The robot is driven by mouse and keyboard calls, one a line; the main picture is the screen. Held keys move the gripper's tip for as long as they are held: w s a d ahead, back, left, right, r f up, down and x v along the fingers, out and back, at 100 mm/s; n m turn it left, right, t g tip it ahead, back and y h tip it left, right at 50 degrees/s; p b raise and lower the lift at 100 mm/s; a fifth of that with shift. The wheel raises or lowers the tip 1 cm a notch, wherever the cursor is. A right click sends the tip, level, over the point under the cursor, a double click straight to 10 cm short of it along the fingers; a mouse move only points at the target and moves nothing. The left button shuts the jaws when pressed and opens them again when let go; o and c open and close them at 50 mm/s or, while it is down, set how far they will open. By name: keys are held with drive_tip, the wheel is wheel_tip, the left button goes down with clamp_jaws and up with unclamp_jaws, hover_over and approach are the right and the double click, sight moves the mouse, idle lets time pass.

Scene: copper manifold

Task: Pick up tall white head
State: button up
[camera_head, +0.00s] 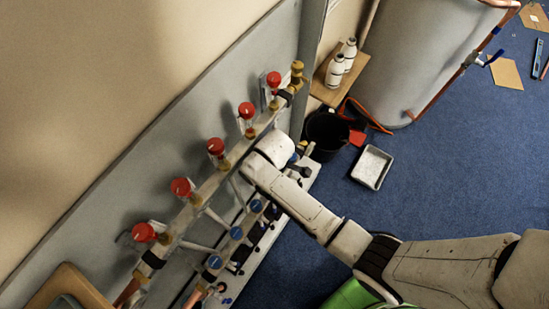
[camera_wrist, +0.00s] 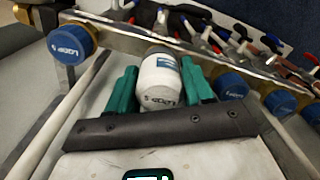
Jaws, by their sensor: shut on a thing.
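In the wrist view, the tall white head (camera_wrist: 160,85) is a white rounded cylinder with a blue-grey patch and small dark lettering. It stands between the two green fingers of my gripper (camera_wrist: 159,70), which are shut on it. Its lower end is close to the metal manifold bar, and I cannot tell whether it is still seated there. In the camera_head view, my arm reaches to the manifold (camera_head: 210,185) and my wrist hides the fingers and the head.
Blue caps flank the gripper on the left (camera_wrist: 69,43) and right (camera_wrist: 230,85). Several red-capped valves, one at the top (camera_head: 273,79), line the upper bar. A black bucket (camera_head: 325,134), a grey tray (camera_head: 372,167) and a large cylinder (camera_head: 415,60) stand beyond. Blue floor at right is mostly clear.

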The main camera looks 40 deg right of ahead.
drive_tip(key=shift+c, duration=0.7)
drive_tip(key=shift+r, duration=0.15)
